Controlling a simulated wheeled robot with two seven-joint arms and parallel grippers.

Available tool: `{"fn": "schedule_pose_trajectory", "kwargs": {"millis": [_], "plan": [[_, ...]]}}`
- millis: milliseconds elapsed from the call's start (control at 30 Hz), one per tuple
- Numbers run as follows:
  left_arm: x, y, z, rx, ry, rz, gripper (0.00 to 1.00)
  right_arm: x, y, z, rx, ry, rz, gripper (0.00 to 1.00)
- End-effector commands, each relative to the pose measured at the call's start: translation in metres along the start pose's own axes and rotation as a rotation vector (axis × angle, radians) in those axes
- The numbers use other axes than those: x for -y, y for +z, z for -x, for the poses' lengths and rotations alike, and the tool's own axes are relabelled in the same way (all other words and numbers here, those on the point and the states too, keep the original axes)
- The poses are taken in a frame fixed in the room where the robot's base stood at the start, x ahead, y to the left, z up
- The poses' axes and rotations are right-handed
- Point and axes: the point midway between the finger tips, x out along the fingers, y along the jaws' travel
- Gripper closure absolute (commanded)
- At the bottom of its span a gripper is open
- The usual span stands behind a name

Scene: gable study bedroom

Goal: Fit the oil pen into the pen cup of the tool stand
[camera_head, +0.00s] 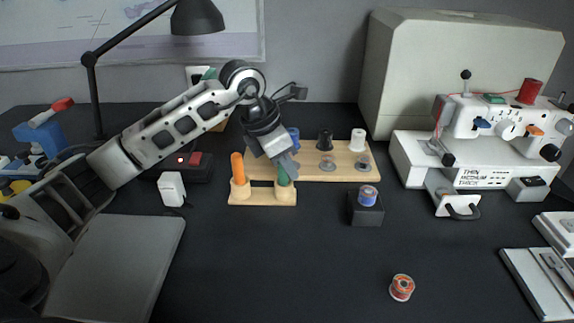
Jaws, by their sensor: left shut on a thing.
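The wooden tool stand (262,198) sits on the dark table near the middle of the head view. Its left cup holds an upright orange-handled tool (238,166). A green pen (283,178), which looks like the oil pen, is upright at the mouth of the right-hand pen cup (285,191). Its lower end is hidden by the cup, so how deep it sits cannot be told. My left gripper (288,168) reaches down from above and is shut on the pen's upper part, hiding its top. My right gripper is not in view.
A wooden spool board (343,171) with several spools stands just behind the stand. A black block (366,209) with a blue spool is to the right. An orange spool (402,288) lies in front. A sewing machine (485,150) stands at right.

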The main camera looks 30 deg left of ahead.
Motion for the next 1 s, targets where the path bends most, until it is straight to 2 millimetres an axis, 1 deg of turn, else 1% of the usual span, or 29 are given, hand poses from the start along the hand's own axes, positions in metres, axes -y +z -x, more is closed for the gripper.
{"fn": "schedule_pose_trajectory", "kwargs": {"millis": [367,400,433,467,733,833,933,1000], "plan": [[0.0,-0.001,-0.004,0.002,0.0,0.0,1.0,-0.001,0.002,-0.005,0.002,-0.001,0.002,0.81],[0.0,-0.001,-0.003,0.002,0.0,0.0,0.73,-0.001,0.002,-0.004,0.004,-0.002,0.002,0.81],[0.0,-0.001,-0.003,0.002,0.0,0.0,0.64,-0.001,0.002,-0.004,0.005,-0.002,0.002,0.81],[0.0,-0.001,-0.003,0.002,0.0,0.0,0.59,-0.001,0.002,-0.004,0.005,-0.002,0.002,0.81],[0.0,-0.001,-0.002,0.002,0.0,0.0,0.59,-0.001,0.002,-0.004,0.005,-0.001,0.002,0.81],[0.0,0.001,0.003,0.003,0.001,0.0,0.59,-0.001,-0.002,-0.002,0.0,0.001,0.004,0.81],[-0.001,0.002,0.017,0.006,0.003,0.0,0.59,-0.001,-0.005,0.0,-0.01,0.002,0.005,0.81],[-0.001,0.001,0.032,0.005,0.004,-0.001,0.59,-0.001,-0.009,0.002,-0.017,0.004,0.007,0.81]]}}
